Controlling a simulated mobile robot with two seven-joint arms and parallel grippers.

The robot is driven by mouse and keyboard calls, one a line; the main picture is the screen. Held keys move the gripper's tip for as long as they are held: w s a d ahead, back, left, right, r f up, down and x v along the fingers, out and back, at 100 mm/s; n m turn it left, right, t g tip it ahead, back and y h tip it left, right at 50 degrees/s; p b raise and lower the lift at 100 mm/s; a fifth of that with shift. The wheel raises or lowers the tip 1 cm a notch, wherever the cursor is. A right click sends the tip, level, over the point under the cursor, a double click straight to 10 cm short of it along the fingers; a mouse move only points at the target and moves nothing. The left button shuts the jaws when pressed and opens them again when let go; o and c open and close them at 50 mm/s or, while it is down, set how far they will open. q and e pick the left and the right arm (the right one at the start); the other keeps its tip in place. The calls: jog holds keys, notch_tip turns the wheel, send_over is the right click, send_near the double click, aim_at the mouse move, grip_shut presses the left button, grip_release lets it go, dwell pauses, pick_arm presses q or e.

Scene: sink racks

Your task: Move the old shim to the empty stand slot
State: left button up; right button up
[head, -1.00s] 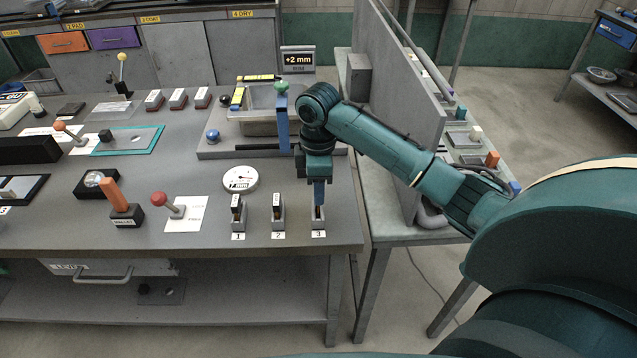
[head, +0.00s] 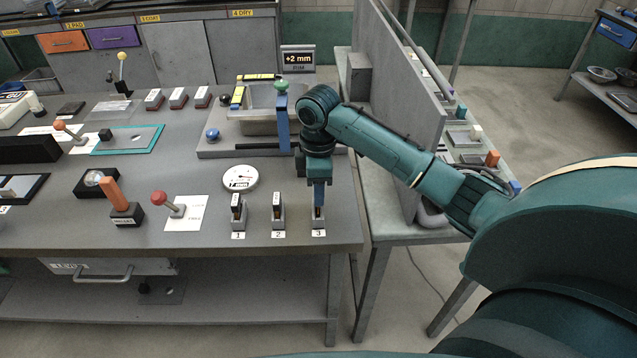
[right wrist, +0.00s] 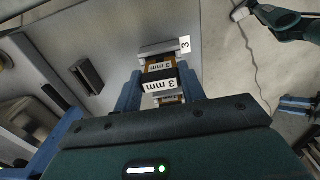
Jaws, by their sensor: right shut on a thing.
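My right gripper (head: 319,198) is low over stand slot 3 (head: 318,222) at the right end of the row of stands. Its blue fingers also show in the right wrist view (right wrist: 160,92), shut on a shim (right wrist: 158,84) marked "3 mm". The shim's lower end is at the stand (right wrist: 160,50); I cannot tell how deep it sits. Slot 1 (head: 238,222) and slot 2 (head: 278,222) each hold a dark-topped shim.
A round dial (head: 240,178) marked in mm lies behind the stands. A sink fixture (head: 262,110) with a blue post (head: 283,122) stands behind my right arm, and a display (head: 298,60) reads +2 mm. A tall grey panel (head: 402,90) is to the right.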

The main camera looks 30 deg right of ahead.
jog(key=shift+f, duration=1.7)
jog(key=o, duration=1.1)
jog(key=shift+c, duration=0.2)
notch_tip(320, 180, up, 13)
jog(key=shift+r, duration=0.15)
